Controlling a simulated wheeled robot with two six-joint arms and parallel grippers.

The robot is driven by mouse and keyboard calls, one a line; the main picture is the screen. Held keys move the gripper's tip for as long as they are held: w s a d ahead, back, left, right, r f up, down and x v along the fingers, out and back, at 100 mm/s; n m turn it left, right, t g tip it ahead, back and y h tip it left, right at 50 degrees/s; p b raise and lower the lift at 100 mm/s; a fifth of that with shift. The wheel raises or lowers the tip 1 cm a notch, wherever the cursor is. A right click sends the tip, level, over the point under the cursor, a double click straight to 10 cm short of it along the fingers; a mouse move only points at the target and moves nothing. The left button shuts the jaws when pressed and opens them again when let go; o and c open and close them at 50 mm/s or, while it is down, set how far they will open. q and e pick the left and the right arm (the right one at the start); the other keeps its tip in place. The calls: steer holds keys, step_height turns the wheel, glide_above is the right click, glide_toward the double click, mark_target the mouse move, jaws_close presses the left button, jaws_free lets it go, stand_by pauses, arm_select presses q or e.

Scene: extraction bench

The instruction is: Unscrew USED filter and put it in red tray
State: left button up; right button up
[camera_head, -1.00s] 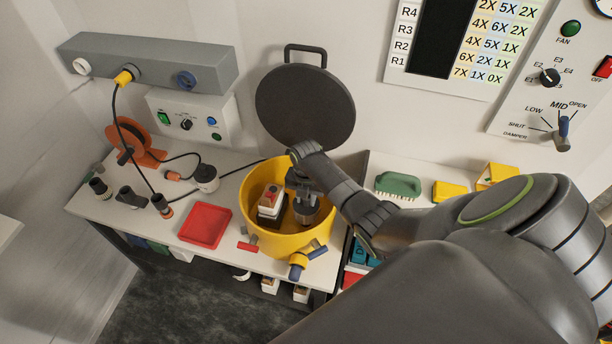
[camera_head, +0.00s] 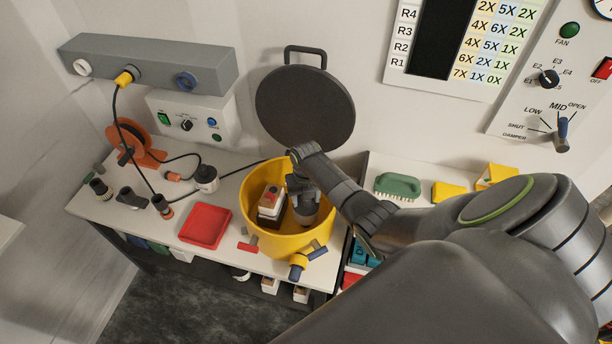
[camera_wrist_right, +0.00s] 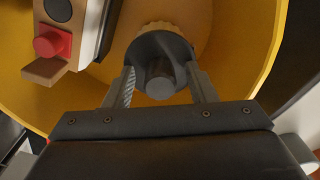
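My right gripper (camera_head: 304,205) reaches down into the yellow drum (camera_head: 262,235). In the right wrist view its two fingers (camera_wrist_right: 165,85) stand on either side of the dark grey grip of a filter (camera_wrist_right: 160,62) and appear to press on it. The filter has a cream, toothed ring under the grip and is inside the drum. In the head view its lower part (camera_head: 305,218) shows below my gripper. No USED mark is readable. The red tray (camera_head: 205,226) lies empty on the bench left of the drum. My left gripper is not in view.
A white and dark block with a red knob (camera_wrist_right: 53,42) stands in the drum beside the filter. The drum's round dark lid (camera_head: 305,108) is raised behind. A red-handled piece (camera_head: 248,247) lies between tray and drum. A cable reel (camera_head: 135,145) stands further left.

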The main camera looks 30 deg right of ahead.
steer(key=shift+r+m+p, duration=0.1)
steer(key=shift+m+p, duration=0.35)
steer(key=shift+m, duration=0.45)
steer(key=shift+m+p, duration=0.3)
steer(key=shift+m, duration=0.9)
steer(key=m, duration=1)
steer(key=shift+m, duration=0.4)
steer(key=m, duration=0.5)
steer(key=shift+m, duration=0.3)
